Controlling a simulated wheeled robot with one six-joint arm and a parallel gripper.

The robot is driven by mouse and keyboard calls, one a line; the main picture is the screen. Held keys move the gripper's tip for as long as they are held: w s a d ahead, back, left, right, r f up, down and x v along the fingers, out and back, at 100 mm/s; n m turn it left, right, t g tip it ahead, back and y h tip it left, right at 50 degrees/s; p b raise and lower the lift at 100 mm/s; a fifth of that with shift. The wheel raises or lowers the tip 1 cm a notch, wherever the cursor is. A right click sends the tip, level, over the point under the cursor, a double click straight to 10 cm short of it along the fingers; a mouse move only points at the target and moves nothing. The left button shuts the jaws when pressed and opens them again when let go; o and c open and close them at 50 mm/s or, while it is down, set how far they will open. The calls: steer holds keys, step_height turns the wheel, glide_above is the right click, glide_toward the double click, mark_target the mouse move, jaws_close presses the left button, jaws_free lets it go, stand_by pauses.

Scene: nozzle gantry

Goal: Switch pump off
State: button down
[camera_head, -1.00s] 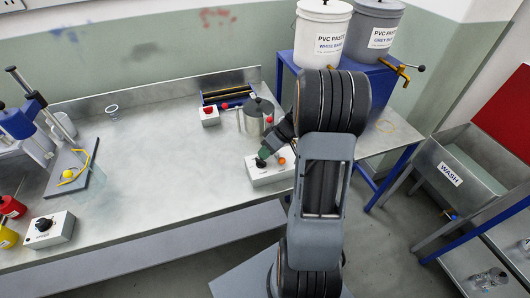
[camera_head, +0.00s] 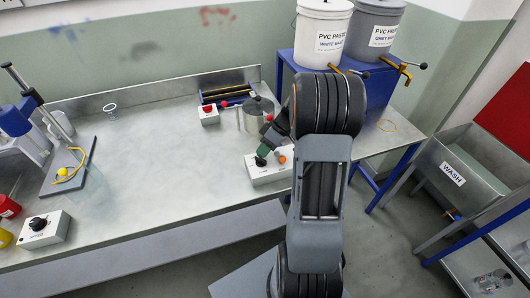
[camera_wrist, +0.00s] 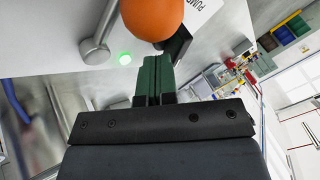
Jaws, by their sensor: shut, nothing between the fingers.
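The white pump box (camera_head: 268,172) stands near the bench's front edge, with an orange ball (camera_head: 282,160) at its right. My gripper (camera_head: 262,154) is shut and empty, its green fingers low over the left part of the box top. In the wrist view, the gripper (camera_wrist: 153,62) points at the box face (camera_wrist: 55,30), close below the orange ball (camera_wrist: 152,16). A silver lever (camera_wrist: 97,46) and a lit green lamp (camera_wrist: 124,59) lie left of the fingertips. A black part (camera_wrist: 178,44) shows beside them; I cannot tell whether they touch it.
A metal pot (camera_head: 255,117) and a box with a red button (camera_head: 209,116) stand behind the pump box. A box with a black knob (camera_head: 43,229) and a blue press (camera_head: 17,118) are at left. The bench middle is clear.

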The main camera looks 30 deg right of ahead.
steer(key=n, duration=0.1)
steer(key=n+g+b, duration=0.2)
steer(key=shift+w+a+f+n, duration=0.15)
steer(key=shift+w+a+n, duration=0.2)
steer(key=shift+a+n, duration=0.05)
steer(key=n+g, duration=0.1)
steer(key=n, duration=0.1)
steer(key=a+n+g+h, duration=0.1)
steer(key=n+g, duration=0.1)
steer(key=shift+w+n, duration=0.15)
steer(key=shift+n, duration=0.15)
steer(key=shift+s+d, duration=0.2)
steer(key=shift+s, duration=0.2)
steer(key=shift+s+b, duration=0.15)
steer(key=shift+b, duration=0.15)
steer(key=shift+s+d, duration=0.1)
steer(key=shift+d, duration=0.05)
